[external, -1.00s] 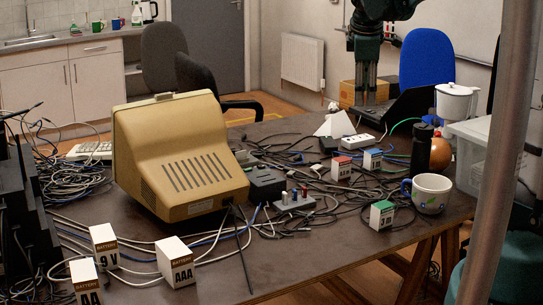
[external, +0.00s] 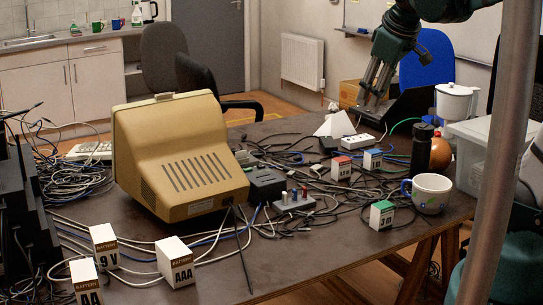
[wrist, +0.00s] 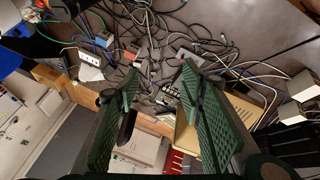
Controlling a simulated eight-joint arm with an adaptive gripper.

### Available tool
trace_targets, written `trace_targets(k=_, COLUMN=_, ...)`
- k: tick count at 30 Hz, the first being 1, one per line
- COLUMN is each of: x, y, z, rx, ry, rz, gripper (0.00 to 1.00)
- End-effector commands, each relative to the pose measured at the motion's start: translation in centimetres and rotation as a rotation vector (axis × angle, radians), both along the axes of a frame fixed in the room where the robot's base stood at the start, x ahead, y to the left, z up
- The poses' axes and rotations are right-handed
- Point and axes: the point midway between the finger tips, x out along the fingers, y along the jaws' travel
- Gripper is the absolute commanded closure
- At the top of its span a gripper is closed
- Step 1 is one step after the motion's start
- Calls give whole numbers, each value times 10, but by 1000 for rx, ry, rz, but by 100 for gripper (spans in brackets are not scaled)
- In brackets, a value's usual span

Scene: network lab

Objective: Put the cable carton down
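Three small white cartons stand on the table: one with a red top (external: 341,169), one with a blue top (external: 372,160) and one with a green top (external: 382,215). The green-topped one bears a length-like label; I cannot tell for sure which is the cable carton. My gripper (external: 374,99) is above the table's far right side, behind the cartons and tilted. In the wrist view its fingers (wrist: 147,86) are wide apart with nothing between them. The red-topped carton (wrist: 132,51) and blue-topped carton (wrist: 103,39) lie beyond the fingertips there.
A beige monitor (external: 180,160) fills the table's middle left. Tangled cables, a white power strip (external: 357,142), a mug (external: 432,193) and a black bottle (external: 421,149) crowd the right. Battery boxes (external: 175,262) stand front left. The front middle of the table (external: 310,254) is mostly clear.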

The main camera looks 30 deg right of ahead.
Motion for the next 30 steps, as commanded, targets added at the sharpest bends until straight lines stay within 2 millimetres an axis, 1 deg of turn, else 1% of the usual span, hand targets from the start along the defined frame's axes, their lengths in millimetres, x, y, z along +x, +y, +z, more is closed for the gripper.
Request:
trace_targets(k=1, x=-9, y=4, z=-1, rx=18, ry=-11, rz=-19, gripper=61)
trace_targets(k=3, x=-20, y=10, z=-1, rx=47, ry=-29, rz=-48, gripper=61)
trace_targets(k=8, x=-43, y=21, z=-4, rx=113, ry=-66, rz=-118, gripper=61)
trace_targets(k=16, x=-79, y=39, z=-14, rx=229, ry=-120, rz=-228, gripper=61)
trace_targets(k=21, x=-93, y=46, z=-19, rx=283, ry=-142, rz=-278, gripper=61)
trace_targets(k=24, x=-98, y=48, z=-21, rx=300, ry=-148, rz=-294, gripper=61)
trace_targets(k=30, x=-100, y=49, z=-22, rx=310, ry=-152, rz=-305, gripper=61)
